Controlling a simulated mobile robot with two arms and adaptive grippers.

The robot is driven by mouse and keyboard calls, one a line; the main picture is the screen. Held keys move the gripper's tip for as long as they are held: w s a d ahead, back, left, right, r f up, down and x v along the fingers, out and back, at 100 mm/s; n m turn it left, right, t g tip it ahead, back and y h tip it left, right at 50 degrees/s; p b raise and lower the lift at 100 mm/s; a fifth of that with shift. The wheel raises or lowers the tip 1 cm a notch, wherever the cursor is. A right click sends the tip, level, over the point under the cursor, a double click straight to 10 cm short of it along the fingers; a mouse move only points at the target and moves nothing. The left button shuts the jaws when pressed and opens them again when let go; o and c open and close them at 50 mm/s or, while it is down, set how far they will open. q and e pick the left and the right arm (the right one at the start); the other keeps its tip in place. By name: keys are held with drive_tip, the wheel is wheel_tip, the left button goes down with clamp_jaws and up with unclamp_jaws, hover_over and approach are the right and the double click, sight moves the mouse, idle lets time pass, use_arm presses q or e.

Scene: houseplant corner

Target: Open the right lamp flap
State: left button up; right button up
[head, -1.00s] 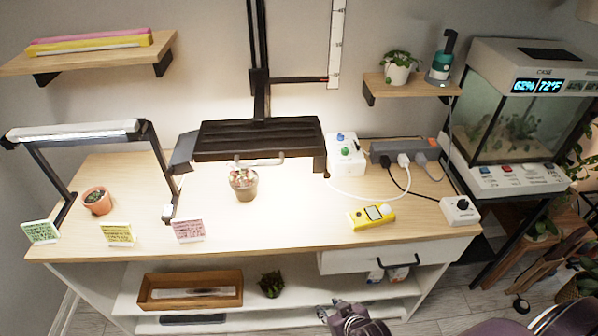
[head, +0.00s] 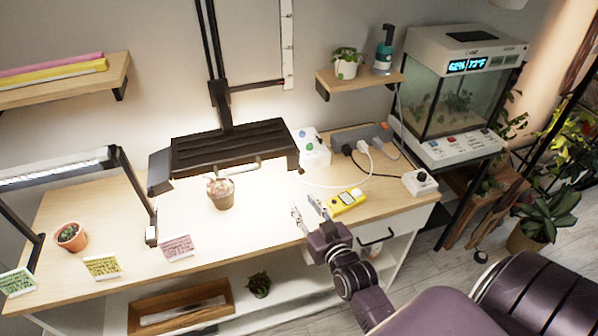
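The black lamp hood (head: 228,143) hangs over the table and lights the wood below it. Its right lamp flap (head: 292,158) is a narrow dark piece at the right end, seen nearly edge-on and hanging down. The left lamp flap (head: 160,172) is dark and angles outward at the other end. A handle bar shows under the hood's front edge. My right gripper (head: 309,211) is over the table's front right part, with its fingers apart and nothing between them. It is below the right flap in the picture and apart from it. My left gripper is out of view.
A small potted plant (head: 221,191) stands under the hood. A yellow meter (head: 348,202) lies just right of my gripper. A white box with knobs (head: 311,148) and a power strip (head: 361,138) with cables are behind. A second lamp (head: 60,167) stands left.

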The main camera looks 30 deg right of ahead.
sight(302, 173)
drive_tip(key=shift+m+t+h, duration=0.6)
drive_tip(key=shift+t+h, duration=0.2)
drive_tip(key=shift+h, duration=0.1)
drive_tip(key=w+d+r, duration=0.1)
drive_tip(key=w, duration=0.1)
drive_tip(key=w+d+r+p, duration=0.1)
drive_tip(key=w+d, duration=0.1)
drive_tip(key=w, duration=0.1)
drive_tip(key=w+d+r, duration=0.1)
drive_tip(key=w+r, duration=0.1)
drive_tip(key=w, duration=0.1)
drive_tip(key=shift+w+d+p, duration=0.1)
drive_tip(key=shift+d+p, duration=0.05)
drive_tip(key=shift+p, duration=0.15)
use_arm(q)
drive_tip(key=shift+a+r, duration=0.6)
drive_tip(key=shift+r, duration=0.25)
use_arm(e)
clamp_jaws()
